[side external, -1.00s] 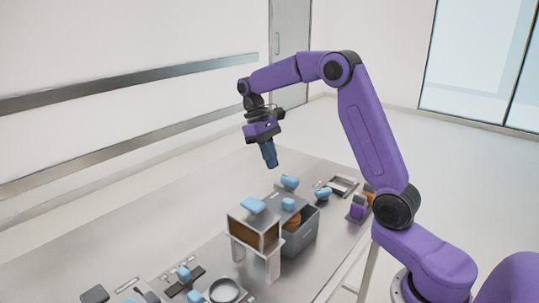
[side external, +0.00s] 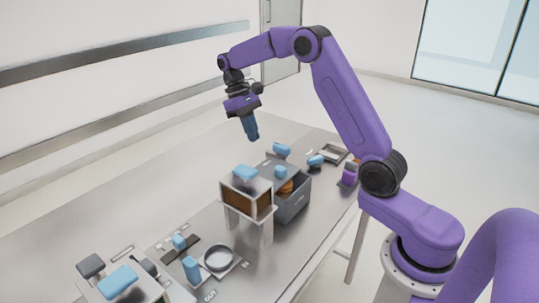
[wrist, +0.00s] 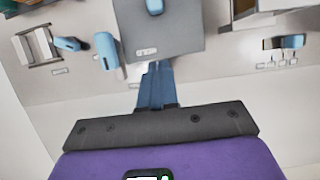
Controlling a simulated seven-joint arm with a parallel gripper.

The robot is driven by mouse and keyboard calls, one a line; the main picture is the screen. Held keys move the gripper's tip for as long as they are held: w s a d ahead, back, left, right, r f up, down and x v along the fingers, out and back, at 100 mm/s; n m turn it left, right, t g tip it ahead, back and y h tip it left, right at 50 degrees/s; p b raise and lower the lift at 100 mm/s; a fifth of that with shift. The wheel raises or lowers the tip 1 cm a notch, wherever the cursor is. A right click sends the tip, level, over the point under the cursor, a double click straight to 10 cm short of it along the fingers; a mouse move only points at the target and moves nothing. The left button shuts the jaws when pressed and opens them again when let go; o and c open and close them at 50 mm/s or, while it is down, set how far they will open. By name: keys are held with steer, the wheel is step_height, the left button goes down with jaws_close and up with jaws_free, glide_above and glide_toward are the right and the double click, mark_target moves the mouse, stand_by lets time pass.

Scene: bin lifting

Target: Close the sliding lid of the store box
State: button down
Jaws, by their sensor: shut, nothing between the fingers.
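The grey store box (side external: 294,208) stands near the middle of the table. Its grey lid has a blue handle (side external: 280,172) and leaves part of the box open, with an orange-brown thing (side external: 287,187) visible inside. In the wrist view a grey panel (wrist: 175,38), which looks like the lid, carries a blue handle (wrist: 154,6) at the top edge. My gripper (side external: 253,138) is shut and empty, above the table and behind the box in the side view. Its blue fingers (wrist: 157,66) appear against the panel's near edge in the wrist view; contact cannot be told.
A white-legged stand with a brown-fronted case and blue handle (side external: 246,172) is close left of the box. Another blue handle (side external: 282,149) is behind it, and a blue piece (side external: 316,160) is to the right. A round dish (side external: 218,257) lies front left. The far-left table is clear.

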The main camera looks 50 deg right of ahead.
mark_target(284, 168)
steer(key=x, duration=0.6)
steer(key=shift+s, duration=0.1)
steer(key=shift+s+r, duration=0.1)
steer(key=shift+s, duration=1.85)
steer(key=shift+s, duration=2.5)
